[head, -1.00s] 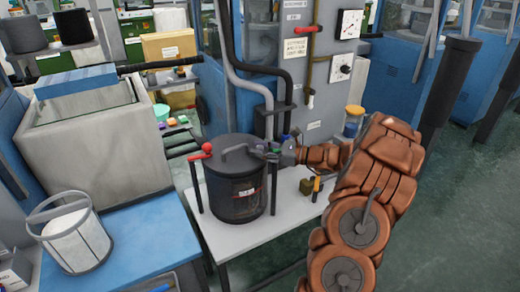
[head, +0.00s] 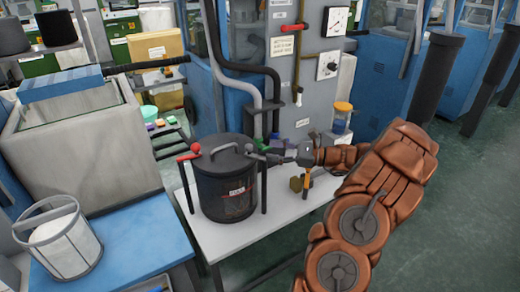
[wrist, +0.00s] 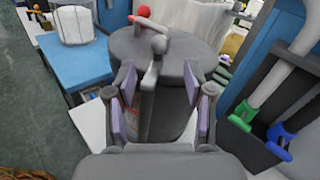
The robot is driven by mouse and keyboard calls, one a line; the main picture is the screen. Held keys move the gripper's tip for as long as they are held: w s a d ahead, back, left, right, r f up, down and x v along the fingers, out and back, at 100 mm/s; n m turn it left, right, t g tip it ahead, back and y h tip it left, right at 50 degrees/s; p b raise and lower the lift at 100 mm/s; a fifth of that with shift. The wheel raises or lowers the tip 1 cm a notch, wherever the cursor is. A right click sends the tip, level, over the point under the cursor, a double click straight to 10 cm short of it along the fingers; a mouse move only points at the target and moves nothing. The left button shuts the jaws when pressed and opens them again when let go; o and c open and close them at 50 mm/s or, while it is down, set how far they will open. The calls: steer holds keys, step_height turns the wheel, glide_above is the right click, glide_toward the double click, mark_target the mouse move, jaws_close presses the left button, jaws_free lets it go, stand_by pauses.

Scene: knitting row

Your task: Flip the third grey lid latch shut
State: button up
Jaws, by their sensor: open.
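A dark grey pot (head: 226,190) with a flat lid (head: 215,160) and a bar handle stands on a white table. A latch with a grey knob (head: 249,148) sits at the lid's right side. In the wrist view this grey knob (wrist: 159,44) tops an arm reaching down between my fingers. A red-knobbed latch (head: 195,149) is on the lid's left side, and its knob (wrist: 143,11) shows at the far rim in the wrist view. My gripper (wrist: 160,98) is open, its purple-padded fingers either side of the grey latch arm. Contact cannot be told.
Green (wrist: 243,109) and blue (wrist: 282,132) valve handles on pipes stand right of the gripper in the wrist view. A grey panel with gauges (head: 335,20) rises behind the table. A white basket (head: 62,243) stands on a blue bench at left.

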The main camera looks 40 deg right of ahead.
steer(key=shift+v, duration=1.7)
